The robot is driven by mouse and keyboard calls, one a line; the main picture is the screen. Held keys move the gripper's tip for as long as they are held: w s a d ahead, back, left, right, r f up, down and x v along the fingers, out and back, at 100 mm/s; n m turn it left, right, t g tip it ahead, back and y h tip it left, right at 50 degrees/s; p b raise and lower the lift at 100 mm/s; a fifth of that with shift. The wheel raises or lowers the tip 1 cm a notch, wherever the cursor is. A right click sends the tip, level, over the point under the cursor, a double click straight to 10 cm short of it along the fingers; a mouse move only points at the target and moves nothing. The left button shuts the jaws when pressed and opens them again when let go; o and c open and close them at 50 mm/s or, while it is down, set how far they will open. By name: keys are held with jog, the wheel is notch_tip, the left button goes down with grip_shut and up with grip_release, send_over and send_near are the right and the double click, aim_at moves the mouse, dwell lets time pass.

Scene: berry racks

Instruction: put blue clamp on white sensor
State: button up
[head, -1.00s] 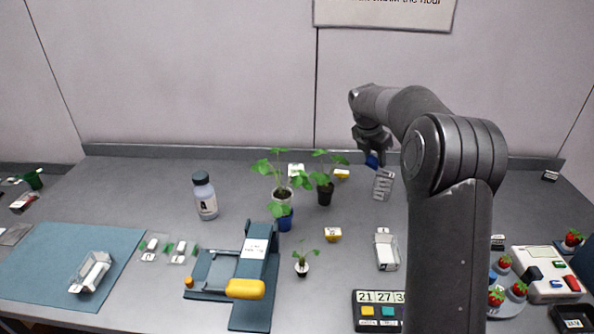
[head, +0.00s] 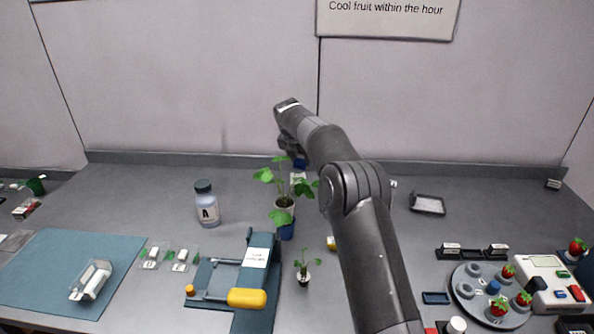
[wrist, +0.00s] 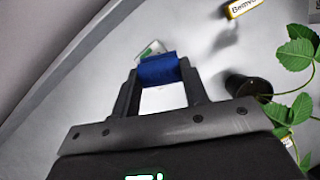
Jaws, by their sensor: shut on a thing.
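My gripper (wrist: 160,85) is shut on the blue clamp (wrist: 158,69), which spans between its fingertips in the wrist view. In the head view my gripper (head: 293,152) is above the back of the bench, behind the leafy plant, with a bit of the blue clamp (head: 300,163) showing below it. A small white piece with a green mark (wrist: 150,49), which may be the white sensor, lies just beyond the clamp in the wrist view, partly hidden by it. A white piece also shows behind the plant in the head view (head: 298,177). I cannot tell whether clamp and white piece touch.
A potted plant (head: 285,205) stands in front of my gripper. A dark pot (wrist: 248,86) and a yellow labelled block (wrist: 243,8) are to the right in the wrist view. A bottle (head: 207,205) stands left.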

aim_at(296, 167)
jog(key=shift+w+a+f, duration=0.2)
jog(key=shift+a+f, duration=0.15)
jog(key=shift+a, duration=0.25)
jog(key=shift+f, duration=2)
jog(key=shift+f, duration=0.1)
jog(key=o, duration=0.9)
